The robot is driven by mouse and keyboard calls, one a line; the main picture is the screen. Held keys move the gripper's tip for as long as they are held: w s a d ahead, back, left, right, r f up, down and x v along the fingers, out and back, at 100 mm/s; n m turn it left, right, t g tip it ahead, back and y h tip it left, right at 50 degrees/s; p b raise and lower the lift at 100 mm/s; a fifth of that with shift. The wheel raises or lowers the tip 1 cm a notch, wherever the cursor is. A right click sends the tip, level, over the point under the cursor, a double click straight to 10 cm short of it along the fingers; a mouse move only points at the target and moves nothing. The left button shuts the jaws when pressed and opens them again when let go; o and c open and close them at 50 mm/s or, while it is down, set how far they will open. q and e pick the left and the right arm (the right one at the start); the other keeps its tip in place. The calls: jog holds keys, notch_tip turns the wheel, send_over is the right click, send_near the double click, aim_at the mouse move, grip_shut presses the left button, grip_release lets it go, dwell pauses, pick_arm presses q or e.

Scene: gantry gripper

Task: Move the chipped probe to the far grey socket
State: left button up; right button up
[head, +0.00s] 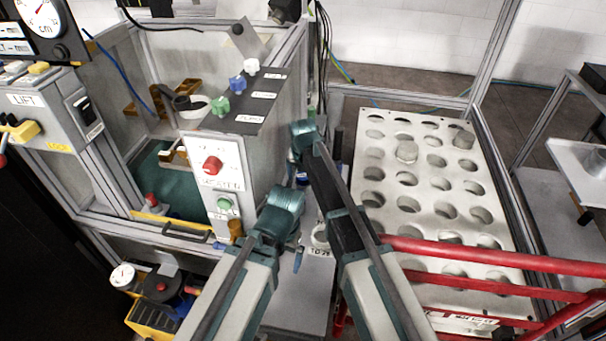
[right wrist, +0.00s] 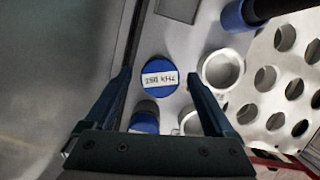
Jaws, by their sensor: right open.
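In the right wrist view, my right gripper (right wrist: 160,80) is open, with its two dark fingers spread. A blue round cap with a white kHz label (right wrist: 159,77) shows between the fingers; no grip on it shows. A second blue-topped piece (right wrist: 145,117) is just below it. A round grey socket (right wrist: 221,70) stands beside the right finger, and another grey ring (right wrist: 190,122) is partly hidden behind that finger. I cannot tell which piece is chipped. In the head view, my two arms reach in from the bottom; the left arm's fingers are not clear.
A pale plate with many round holes (head: 421,180) lies right of my arms. Red rails (head: 500,256) cross its near side. A control box with a red knob (head: 212,166) stands left. A dark rod with a blue collar (right wrist: 236,15) rises near the grey socket.

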aim_at(303, 176)
pick_arm(q)
notch_tip(303, 176, up, 11)
jog(key=p, duration=1.1)
jog(key=shift+r, duration=0.2)
pick_arm(e)
jog(key=v, duration=1.1)
jog(key=shift+r, duration=0.4)
pick_arm(q)
jog(key=shift+f, duration=0.15)
pick_arm(e)
jog(key=shift+f, duration=0.15)
pick_arm(q)
notch_tip(303, 176, down, 12)
jog(key=b, duration=1.1)
jog(key=shift+r+b, duration=0.25)
jog(key=shift+b, duration=0.15)
pick_arm(e)
jog(key=x, duration=1.2)
jog(key=shift+s, duration=0.1)
pick_arm(q)
jog(key=shift+r, duration=0.15)
